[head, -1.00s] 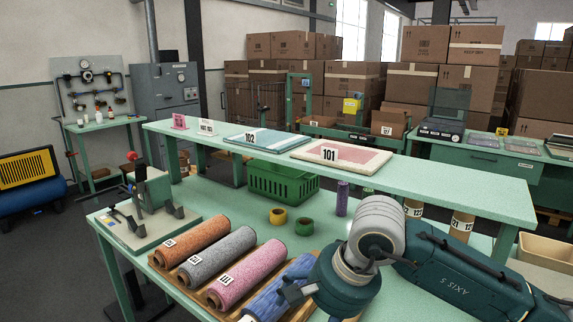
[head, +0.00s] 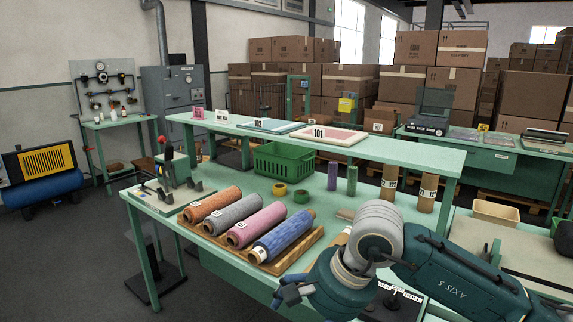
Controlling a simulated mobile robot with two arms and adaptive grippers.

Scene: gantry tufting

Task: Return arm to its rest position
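My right arm (head: 450,275) comes in from the lower right, dark teal with a pale grey elbow. Its gripper (head: 288,294) is partly in view at the bottom, in front of the green table's near edge; whether its fingers are open or shut is unclear. No held object shows. My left arm and gripper are not in view. On the green table (head: 225,257), orange (head: 212,204), grey (head: 234,214), pink (head: 257,225) and blue (head: 283,235) rolls lie side by side on a wooden rack (head: 300,247), apart from the gripper.
A green crate (head: 284,162), yellow (head: 279,189) and green (head: 301,196) tape rings and upright tubes (head: 427,192) stand on the table. A raised shelf (head: 400,153) holds mats, including one marked 101 (head: 328,134). Grey floor (head: 70,265) is clear at left.

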